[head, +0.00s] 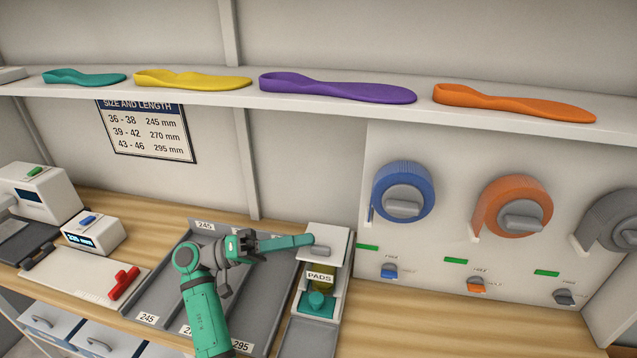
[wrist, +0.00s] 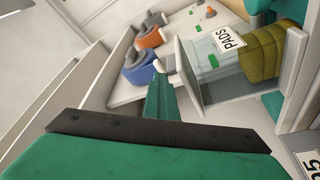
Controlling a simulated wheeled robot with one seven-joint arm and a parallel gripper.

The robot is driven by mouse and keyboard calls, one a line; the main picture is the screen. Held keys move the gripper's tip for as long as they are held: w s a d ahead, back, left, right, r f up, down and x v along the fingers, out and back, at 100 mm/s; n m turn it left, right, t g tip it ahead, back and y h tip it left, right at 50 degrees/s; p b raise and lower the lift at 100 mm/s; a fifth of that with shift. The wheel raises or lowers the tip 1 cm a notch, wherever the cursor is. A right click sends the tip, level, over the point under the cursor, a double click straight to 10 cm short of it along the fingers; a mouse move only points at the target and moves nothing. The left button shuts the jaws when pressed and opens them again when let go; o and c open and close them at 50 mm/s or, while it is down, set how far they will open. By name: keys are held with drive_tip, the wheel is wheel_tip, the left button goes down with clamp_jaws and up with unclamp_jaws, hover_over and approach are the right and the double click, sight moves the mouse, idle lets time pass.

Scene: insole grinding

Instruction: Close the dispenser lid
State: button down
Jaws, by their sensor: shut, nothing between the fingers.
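The dispenser (head: 339,285) is a white box with a PADS label, right of the grey sorting tray. Its grey-white lid (head: 333,233) carries a small grey handle (head: 320,251) and appears raised, with olive pads (head: 325,282) visible below. In the wrist view the lid (wrist: 188,78) is a pale plate standing out from the box, and the pads (wrist: 265,53) show behind the label. My gripper (head: 309,240) is shut and empty, its green fingertips close to the lid's left side by the handle. I cannot tell whether they touch. The fingers (wrist: 160,92) point toward the lid in the wrist view.
The sorting tray (head: 168,290) lies under my arm. Blue (head: 403,190) and orange (head: 512,207) rolls hang on the panel at right. A shelf (head: 330,105) with several coloured insoles runs above. The wooden counter (head: 400,310) right of the dispenser is clear.

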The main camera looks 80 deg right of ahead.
drive_tip(key=shift+s+f, duration=0.15)
drive_tip(key=shift+f, duration=0.3)
wheel_tip(320, 180, up, 4)
drive_tip(key=shift+r, duration=0.2)
drive_tip(key=d+v, duration=0.1)
drive_tip(key=v, duration=0.9)
drive_tip(key=shift+d+f, duration=0.4)
drive_tip(key=shift+d, duration=0.4)
